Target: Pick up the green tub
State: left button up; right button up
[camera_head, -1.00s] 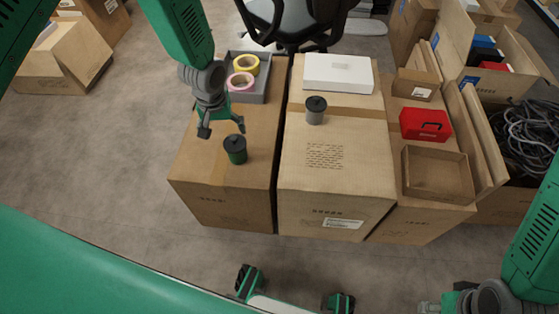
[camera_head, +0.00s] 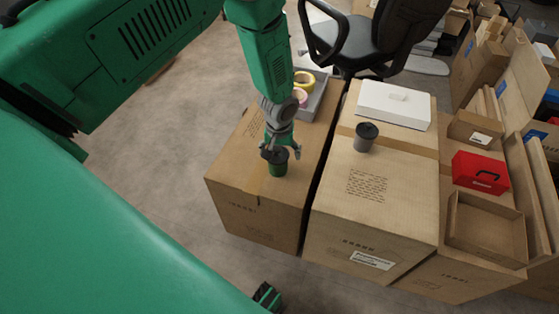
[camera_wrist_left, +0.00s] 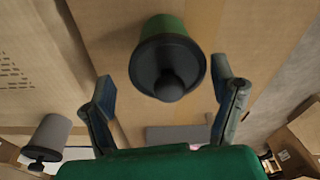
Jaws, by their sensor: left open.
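The green tub (camera_head: 278,165) with a dark knobbed lid stands upright on the left carton (camera_head: 231,183). My left gripper (camera_head: 281,154) is open at the tub, its fingers spread to either side in the head view. In the left wrist view the tub (camera_wrist_left: 172,32) shows lid toward the camera, between and beyond the two open fingertips (camera_wrist_left: 163,88). I see a gap between each finger and the tub there. Whether any finger touches it cannot be told from the head view.
A grey tub (camera_head: 363,141) with a dark lid stands on the middle carton (camera_head: 330,219), near a white box (camera_head: 394,104). A grey tray (camera_head: 314,101) with tape rolls lies behind my left gripper. A red case (camera_head: 480,172) and an open box (camera_head: 485,228) are at right.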

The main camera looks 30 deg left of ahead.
pick_arm(q)
jog(key=f, duration=0.2)
jog(key=a+f+b, duration=0.1)
jog(key=f, duration=0.1)
jog(key=shift+a, duration=0.15)
jog(key=shift+r, duration=0.15)
jog(key=shift+d+r, duration=0.1)
jog(key=shift+d, duration=0.35)
jog(key=c, duration=1.2)
jog(key=shift+c, duration=0.2)
jog(key=shift+a, duration=0.15)
jog(key=shift+a, duration=0.2)
